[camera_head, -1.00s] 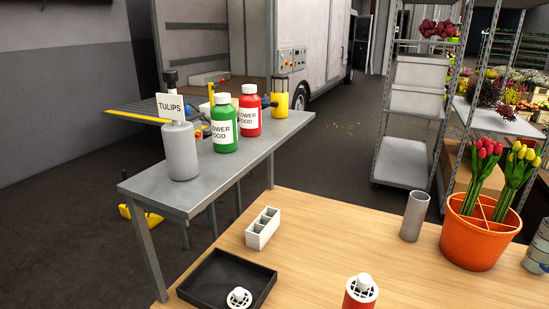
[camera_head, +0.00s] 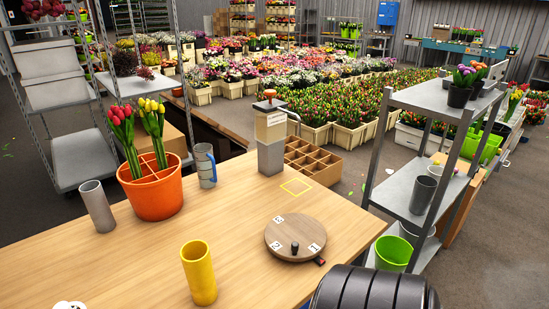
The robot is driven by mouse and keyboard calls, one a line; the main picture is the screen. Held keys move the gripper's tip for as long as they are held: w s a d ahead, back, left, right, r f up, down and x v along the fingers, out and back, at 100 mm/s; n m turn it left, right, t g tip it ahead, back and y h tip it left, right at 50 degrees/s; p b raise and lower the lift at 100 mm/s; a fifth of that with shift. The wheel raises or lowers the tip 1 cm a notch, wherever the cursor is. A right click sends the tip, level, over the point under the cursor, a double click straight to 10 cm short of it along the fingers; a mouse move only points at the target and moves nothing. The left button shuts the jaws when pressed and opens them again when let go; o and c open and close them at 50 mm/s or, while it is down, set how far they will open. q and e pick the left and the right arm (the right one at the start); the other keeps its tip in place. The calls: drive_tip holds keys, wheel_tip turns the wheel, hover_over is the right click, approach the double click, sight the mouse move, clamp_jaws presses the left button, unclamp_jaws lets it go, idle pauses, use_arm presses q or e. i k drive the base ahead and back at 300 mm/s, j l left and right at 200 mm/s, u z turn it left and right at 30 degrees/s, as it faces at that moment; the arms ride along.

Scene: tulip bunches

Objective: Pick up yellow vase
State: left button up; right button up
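The yellow vase (camera_head: 198,273) is a plain upright cylinder with an open top. It stands on the wooden table (camera_head: 130,262), near the front edge of the head view, left of the round wooden turntable. Nothing touches it. Neither gripper shows in the view. A dark ribbed part of my own body is at the bottom right.
The numbered turntable (camera_head: 295,237) is to the right. A grey dispenser (camera_head: 270,140) stands behind. A metal shelf (camera_head: 408,200) is further right.

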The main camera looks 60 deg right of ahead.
sight(194, 255)
drive_tip(key=l+z, duration=0.1)
drive_tip(key=z, duration=1.15)
drive_tip(key=k+l, duration=0.05)
